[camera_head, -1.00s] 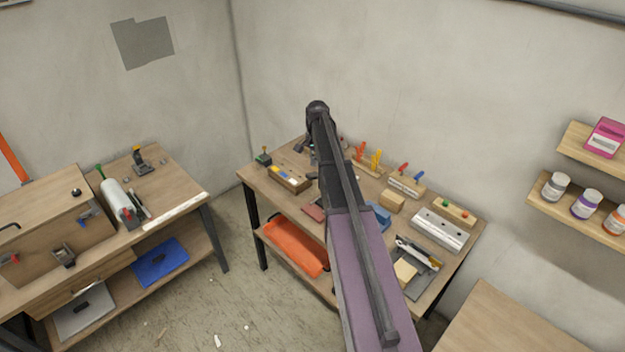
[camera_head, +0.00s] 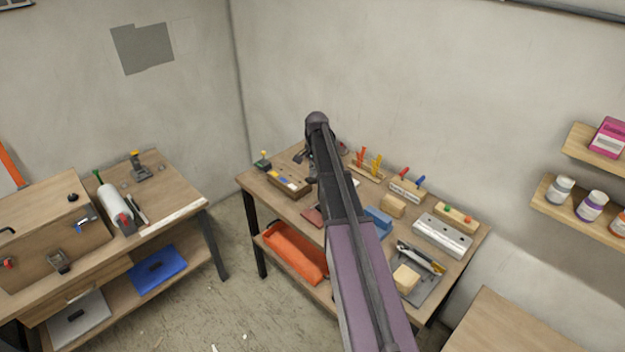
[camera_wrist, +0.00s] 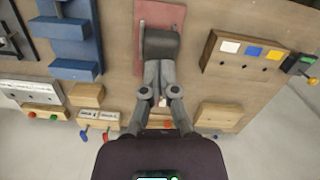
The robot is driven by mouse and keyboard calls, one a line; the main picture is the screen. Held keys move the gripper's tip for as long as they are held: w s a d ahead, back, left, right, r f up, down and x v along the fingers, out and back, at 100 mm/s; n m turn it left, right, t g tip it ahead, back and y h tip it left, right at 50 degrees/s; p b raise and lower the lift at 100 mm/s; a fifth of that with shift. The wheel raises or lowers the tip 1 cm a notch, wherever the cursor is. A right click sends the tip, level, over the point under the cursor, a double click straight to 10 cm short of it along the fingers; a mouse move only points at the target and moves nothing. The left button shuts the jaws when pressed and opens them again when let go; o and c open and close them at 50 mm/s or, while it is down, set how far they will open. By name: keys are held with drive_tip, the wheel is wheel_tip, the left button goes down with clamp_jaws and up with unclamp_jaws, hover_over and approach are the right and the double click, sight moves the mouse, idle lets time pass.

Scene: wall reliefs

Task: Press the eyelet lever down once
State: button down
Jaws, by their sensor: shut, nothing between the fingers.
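My gripper (camera_wrist: 160,75) shows in the wrist view with its grey fingers together, over the workbench (camera_wrist: 115,60). A dark grey block (camera_wrist: 161,44) shows at the fingertips, over a dull red plate (camera_wrist: 158,12); I cannot tell whether it touches the fingers. I cannot pick out the eyelet lever for sure; the block and fingers cover part of that spot. In the head view my arm hides the gripper and the bench's middle; the red plate (camera_head: 313,214) shows just left of the arm.
Near the plate are a wooden block with coloured squares (camera_wrist: 255,52), a blue stepped holder (camera_wrist: 75,40) and a wooden block with red and blue levers (camera_wrist: 100,116). An orange bin (camera_head: 295,252) sits on the lower shelf. A second bench (camera_head: 170,195) stands left.

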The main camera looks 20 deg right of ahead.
sight(314, 180)
drive_tip(key=shift+f+b, duration=2.05)
drive_tip(key=shift+f, duration=0.1)
